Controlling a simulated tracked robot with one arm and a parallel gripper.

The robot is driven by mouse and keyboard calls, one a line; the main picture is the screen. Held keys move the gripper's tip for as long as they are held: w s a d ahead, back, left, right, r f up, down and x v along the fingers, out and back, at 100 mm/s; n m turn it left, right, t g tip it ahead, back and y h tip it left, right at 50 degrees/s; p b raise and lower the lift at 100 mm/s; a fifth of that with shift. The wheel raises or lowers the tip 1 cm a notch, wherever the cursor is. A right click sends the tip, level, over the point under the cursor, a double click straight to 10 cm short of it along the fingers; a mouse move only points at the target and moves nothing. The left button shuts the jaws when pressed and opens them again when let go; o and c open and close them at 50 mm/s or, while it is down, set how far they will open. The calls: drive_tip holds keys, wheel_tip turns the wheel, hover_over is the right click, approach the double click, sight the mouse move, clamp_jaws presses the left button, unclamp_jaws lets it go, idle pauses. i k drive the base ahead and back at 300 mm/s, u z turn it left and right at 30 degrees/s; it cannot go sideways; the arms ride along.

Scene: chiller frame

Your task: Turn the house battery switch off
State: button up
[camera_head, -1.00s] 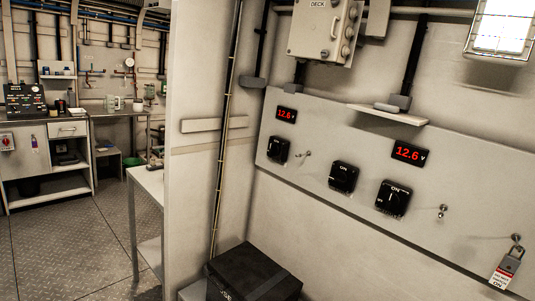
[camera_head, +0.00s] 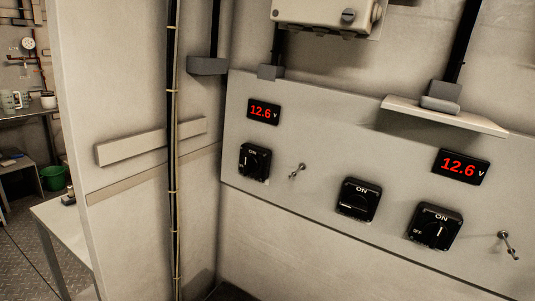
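Three black rotary switches sit on a pale wall panel (camera_head: 310,210). The left switch (camera_head: 255,161) has its white mark upright, towards ON. The middle switch (camera_head: 358,199) has its mark lying level, across from ON. The right switch (camera_head: 434,227) has its mark upright, towards ON, with OFF at its left side. No readable label shows which one is the house battery switch. My gripper is not in view.
Red displays read 12.6 V above the left switch (camera_head: 263,112) and the right switch (camera_head: 461,167). Small metal hooks or toggles (camera_head: 297,171) (camera_head: 508,245) stick out of the panel. A small shelf (camera_head: 445,117) juts out above. A cable (camera_head: 174,150) runs down at the left.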

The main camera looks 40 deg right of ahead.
sight(250, 164)
drive_tip(key=z, duration=0.15)
drive_tip(key=i, duration=0.9)
drive_tip(key=z, duration=0.25)
